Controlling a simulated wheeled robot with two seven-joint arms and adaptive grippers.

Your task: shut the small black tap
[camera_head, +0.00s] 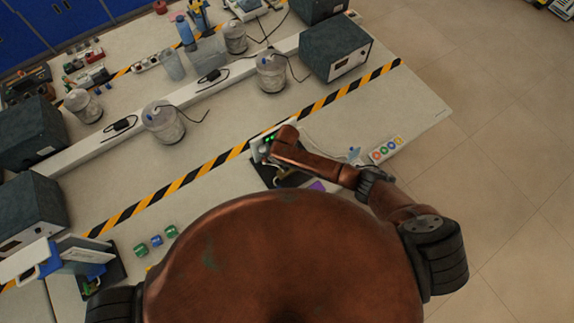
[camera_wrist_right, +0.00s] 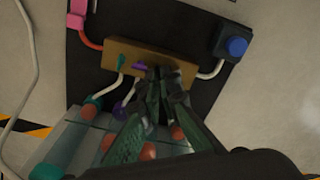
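In the right wrist view a brass-coloured block (camera_wrist_right: 122,55) sits on a black base plate (camera_wrist_right: 190,22). In the head view the black plate (camera_head: 296,180) is partly hidden under my right arm. My left gripper is not in view.
A dark box with a blue knob (camera_wrist_right: 236,47) stands right of the block, and a pink part (camera_wrist_right: 77,12) at upper left. Tubes run close by. A panel with coloured buttons (camera_head: 386,149) lies right of the plate. Bare table (camera_head: 420,110) shows at the right.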

